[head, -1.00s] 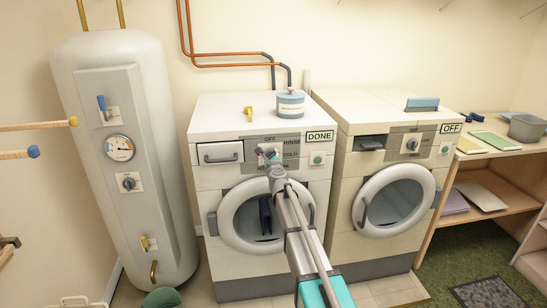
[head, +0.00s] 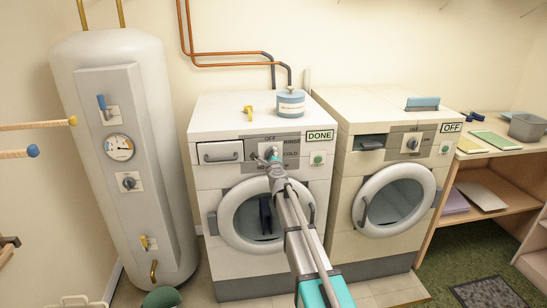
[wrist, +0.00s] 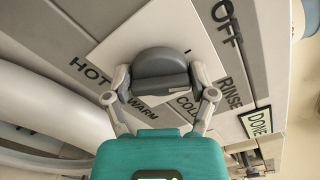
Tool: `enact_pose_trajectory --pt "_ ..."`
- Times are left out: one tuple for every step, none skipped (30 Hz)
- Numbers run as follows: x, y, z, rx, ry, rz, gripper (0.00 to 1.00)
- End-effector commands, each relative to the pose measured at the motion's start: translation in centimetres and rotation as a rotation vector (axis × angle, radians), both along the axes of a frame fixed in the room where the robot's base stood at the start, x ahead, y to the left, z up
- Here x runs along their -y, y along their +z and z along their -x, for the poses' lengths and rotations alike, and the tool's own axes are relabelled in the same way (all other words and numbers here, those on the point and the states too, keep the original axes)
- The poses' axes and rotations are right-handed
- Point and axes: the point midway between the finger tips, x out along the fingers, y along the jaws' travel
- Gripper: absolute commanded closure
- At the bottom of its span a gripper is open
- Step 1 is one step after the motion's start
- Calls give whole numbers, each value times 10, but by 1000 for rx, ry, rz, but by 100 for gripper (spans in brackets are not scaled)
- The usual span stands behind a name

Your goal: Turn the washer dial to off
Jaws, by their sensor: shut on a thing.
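The left washer (head: 200,180) is white, and its small display (head: 320,135) reads DONE. Its dial (wrist: 161,66) is a dark grey round knob with a raised grip, on a white plate. Around it in the wrist view are the words OFF, RINSE, COLD, WARM and HOT. A short black mark on the plate lies on the side between OFF and RINSE. My gripper (wrist: 160,84) is shut on the dial, one finger at each side. In the head view my gripper (head: 269,155) is at the washer's front panel and hides the dial.
A second washer (head: 343,215) on the right has a display reading OFF and its own dial (head: 412,144). A blue-grey tin (head: 290,104) and a yellow valve handle are at the left washer's top. A white water tank (head: 160,215) stands left.

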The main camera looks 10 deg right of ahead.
Motion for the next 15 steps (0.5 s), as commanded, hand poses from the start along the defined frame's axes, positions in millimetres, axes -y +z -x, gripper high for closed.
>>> enact_pose_trajectory --pt "-2 0 -2 0 6 42 75" --pt "-3 0 -2 0 6 69 75" --pt "-3 0 -2 0 6 105 75" --pt "-3 0 -1 0 7 133 75" --pt "-3 0 -1 0 7 160 75" --pt "-3 -1 -1 0 7 197 75" --pt "-3 -1 -1 0 7 224 75" --pt "-3 -1 -1 0 7 251 75" --pt "-4 -1 -1 0 7 286 75" --pt "-4 -1 -1 0 7 312 75" --pt "-4 -1 -1 1 8 337 75" --pt "-4 -2 -1 1 8 369 75" --pt "-4 -2 -1 0 8 390 75" --pt "-4 -2 -1 0 8 412 75" --pt "-4 -2 -1 1 9 439 75"
